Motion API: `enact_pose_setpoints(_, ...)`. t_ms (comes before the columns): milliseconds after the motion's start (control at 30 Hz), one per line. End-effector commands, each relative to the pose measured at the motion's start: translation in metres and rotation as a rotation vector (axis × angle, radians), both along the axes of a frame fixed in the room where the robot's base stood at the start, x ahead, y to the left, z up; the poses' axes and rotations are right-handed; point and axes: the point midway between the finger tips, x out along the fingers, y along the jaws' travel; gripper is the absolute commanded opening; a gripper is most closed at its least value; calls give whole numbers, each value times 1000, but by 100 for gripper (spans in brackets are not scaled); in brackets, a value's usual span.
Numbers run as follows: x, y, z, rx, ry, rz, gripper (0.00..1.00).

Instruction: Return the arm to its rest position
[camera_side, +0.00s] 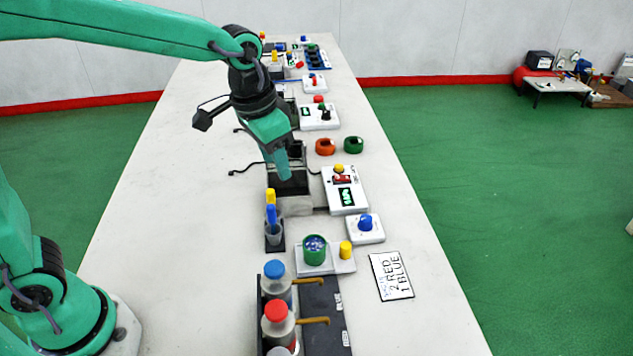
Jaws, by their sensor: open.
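My gripper (284,168) is at the end of the green arm, pointing down over a dark and grey device (295,200) near the middle of the long white table. Its fingers look small here, and the gap between them is hard to see. Nothing shows held in it. I cannot tell whether the fingertips touch the device. The arm reaches from the upper left across the table.
Bottles with blue (275,269) and red (275,311) caps stand in a dark rack at the front. A green cup (314,249), a box with a display (345,190) and a written card (391,276) are nearby. The table's left side is clear.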

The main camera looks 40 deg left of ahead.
Motion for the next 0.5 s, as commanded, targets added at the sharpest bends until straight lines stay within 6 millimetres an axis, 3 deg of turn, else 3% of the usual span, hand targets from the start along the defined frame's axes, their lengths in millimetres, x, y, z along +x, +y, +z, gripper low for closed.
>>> enact_pose_setpoints(233,-37,37,25,-21,-72,82,43)
enact_pose_setpoints(500,-80,69,38,-38,-144,169,43)
